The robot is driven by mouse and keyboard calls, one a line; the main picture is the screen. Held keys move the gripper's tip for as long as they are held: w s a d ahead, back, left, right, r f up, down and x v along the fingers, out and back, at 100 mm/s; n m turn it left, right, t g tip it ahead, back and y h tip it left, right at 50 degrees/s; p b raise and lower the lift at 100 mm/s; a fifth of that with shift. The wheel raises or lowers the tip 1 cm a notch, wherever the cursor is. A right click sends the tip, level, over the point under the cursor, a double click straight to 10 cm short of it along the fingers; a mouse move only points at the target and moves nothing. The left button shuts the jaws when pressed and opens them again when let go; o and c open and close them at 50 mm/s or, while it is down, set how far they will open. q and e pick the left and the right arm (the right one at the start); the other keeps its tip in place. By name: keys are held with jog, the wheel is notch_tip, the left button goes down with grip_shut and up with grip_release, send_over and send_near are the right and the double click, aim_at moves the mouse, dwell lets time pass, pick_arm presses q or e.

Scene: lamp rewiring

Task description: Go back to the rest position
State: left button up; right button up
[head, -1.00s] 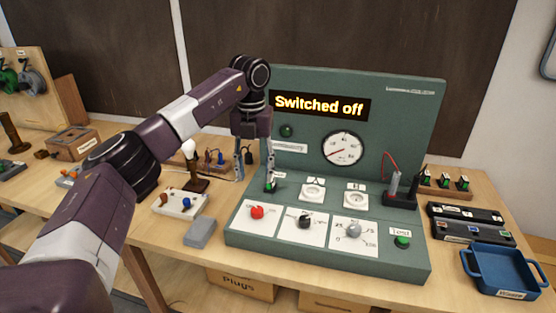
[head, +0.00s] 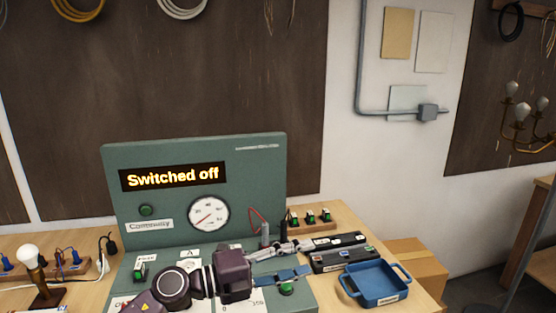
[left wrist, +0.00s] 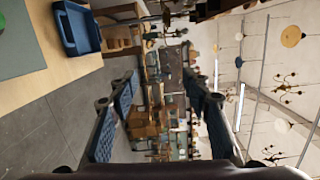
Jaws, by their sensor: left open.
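My left gripper (head: 303,258) is open and empty in the head view, above the right part of the green test panel (head: 200,165), with its fingers pointing right. In the left wrist view its two blue-padded fingers (left wrist: 160,85) stand apart with nothing between them. The panel's display (head: 173,177) reads "Switched off". A green switch (head: 140,271) stands at the panel's left. My left arm hides much of the panel's lower part. My right gripper is in neither view.
A blue tray (head: 376,284) stands right of the panel and also shows in the left wrist view (left wrist: 78,28). Black strips (head: 342,258) lie behind it. A lamp with a white bulb (head: 31,262) stands at left. A cardboard box (head: 418,264) is beyond the table.

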pick_arm(q)
jog(key=w+a+r+n+t+y, duration=0.15)
jog(key=a+n+t+y, duration=0.55)
jog(key=a+n+t, duration=0.75)
jog(key=s+a+f+n+g+y, duration=0.3)
jog(key=s+a+f+n+y, duration=0.15)
jog(key=f+n, duration=0.35)
jog(key=s+a+f+n+g+y, duration=0.35)
jog(key=f+n+y, duration=0.25)
jog(key=f, duration=0.4)
jog(key=s+a+f+n+g, duration=0.1)
jog(key=s+f+g, duration=0.5)
jog(key=s, duration=0.7)
jog(key=s+a+f+n+g, duration=0.15)
jog(key=s+f+g, duration=0.35)
jog(key=s+f, duration=0.6)
jog(key=s+f+g, duration=0.1)
jog(key=s+f, duration=0.1)
jog(key=f, duration=1)
jog(key=s+f, duration=0.3)
jog(key=f, duration=1)
jog(key=s+a+f+g, duration=0.1)
jog(key=s+a+f, duration=0.2)
jog(key=s+f, duration=1.1)
jog(key=shift+s+m, duration=0.3)
jog(key=shift+s, duration=0.8)
jog(key=shift+f+h, duration=0.1)
jog(key=shift+h, duration=0.15)
jog(key=shift+c, duration=0.3)
